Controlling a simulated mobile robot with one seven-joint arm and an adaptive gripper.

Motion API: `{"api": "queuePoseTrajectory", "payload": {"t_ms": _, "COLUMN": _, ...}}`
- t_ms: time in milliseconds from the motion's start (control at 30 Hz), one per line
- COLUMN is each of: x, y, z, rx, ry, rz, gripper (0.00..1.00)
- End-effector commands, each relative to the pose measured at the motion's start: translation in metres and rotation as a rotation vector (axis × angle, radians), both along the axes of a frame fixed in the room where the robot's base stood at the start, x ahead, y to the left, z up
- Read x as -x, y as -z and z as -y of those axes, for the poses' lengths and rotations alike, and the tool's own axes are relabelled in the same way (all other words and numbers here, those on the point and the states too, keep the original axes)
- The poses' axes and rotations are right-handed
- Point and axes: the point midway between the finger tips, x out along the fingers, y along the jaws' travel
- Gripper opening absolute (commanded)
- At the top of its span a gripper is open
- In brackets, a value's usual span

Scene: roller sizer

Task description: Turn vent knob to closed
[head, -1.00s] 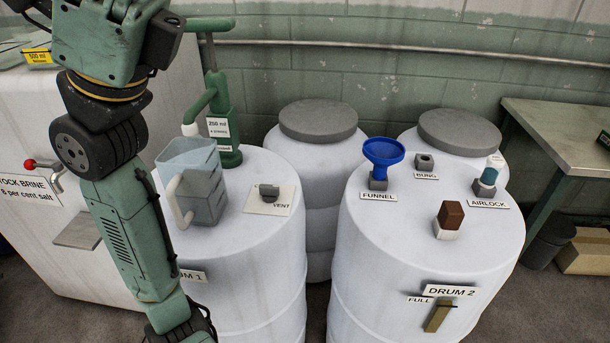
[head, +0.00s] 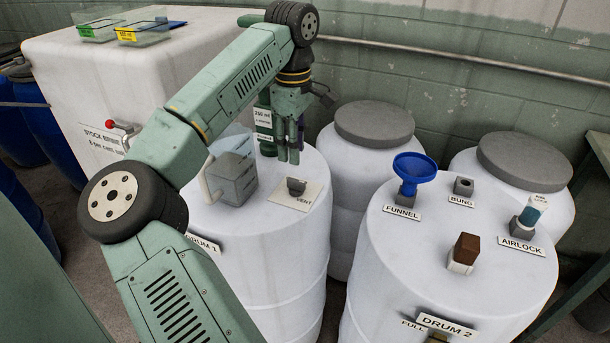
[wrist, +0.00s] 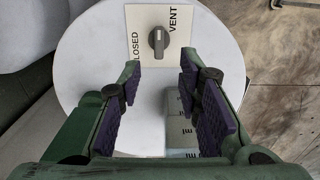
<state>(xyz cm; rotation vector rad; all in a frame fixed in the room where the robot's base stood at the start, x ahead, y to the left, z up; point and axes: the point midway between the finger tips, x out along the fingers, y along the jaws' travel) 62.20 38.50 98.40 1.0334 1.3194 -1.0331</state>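The vent knob (head: 296,187) is a small dark grey knob on a cream plate (head: 306,198) on top of drum 1 (head: 285,255). In the wrist view the knob (wrist: 159,42) has its bar running up and down the picture, between the words CLOSED at left and VENT at right on the plate (wrist: 139,18). My gripper (head: 288,158) is above drum 1, behind and above the knob in the head view. In the wrist view my gripper (wrist: 160,82) is open and empty, its purple-padded fingers apart, with the knob beyond the tips. They do not touch it.
A grey jug (head: 236,178) stands left of the knob on drum 1. A green pump with a 250 ml label (head: 263,125) stands behind, partly hidden by my gripper. Drum 2 (head: 400,265), at right, carries a blue funnel (head: 415,168), a bung and an airlock.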

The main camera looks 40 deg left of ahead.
Motion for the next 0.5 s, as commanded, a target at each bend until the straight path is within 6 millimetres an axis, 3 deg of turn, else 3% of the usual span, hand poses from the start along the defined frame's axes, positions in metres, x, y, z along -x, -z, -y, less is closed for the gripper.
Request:
{"api": "queuePoseTrajectory", "payload": {"t_ms": 300, "x": -0.001, "y": 0.059, "z": 0.002, "rx": 0.006, "ry": 0.002, "rz": 0.004, "gripper": 0.32}}
{"api": "queuePoseTrajectory", "payload": {"t_ms": 500, "x": -0.001, "y": 0.083, "z": 0.002, "rx": 0.005, "ry": 0.002, "rz": 0.005, "gripper": 0.32}}
